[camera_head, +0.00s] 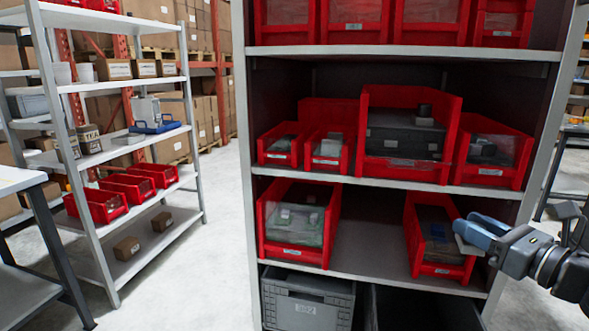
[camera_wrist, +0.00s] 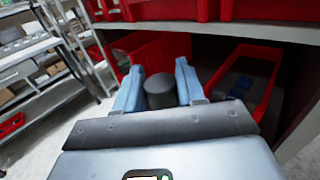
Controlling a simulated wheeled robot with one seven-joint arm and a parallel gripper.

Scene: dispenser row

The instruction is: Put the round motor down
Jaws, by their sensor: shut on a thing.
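The round motor (camera_wrist: 160,91) is a dark grey cylinder with a flat top, seen between the fingers in the wrist view. My gripper (camera_wrist: 159,84) has two blue fingers, one on each side of the motor, and is shut on it. In the head view my gripper (camera_head: 472,234) is at the right, in front of the right end of the lower shelf and overlapping the edge of a red bin (camera_head: 442,269). The motor cannot be made out in the head view.
The shelf unit (camera_head: 365,181) holds several red bins. On the lower shelf (camera_head: 362,235), a bare stretch lies between the right bin and a left red bin (camera_head: 293,252). A grey crate (camera_head: 306,299) stands below. In the wrist view a red bin (camera_wrist: 262,60) is at the right.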

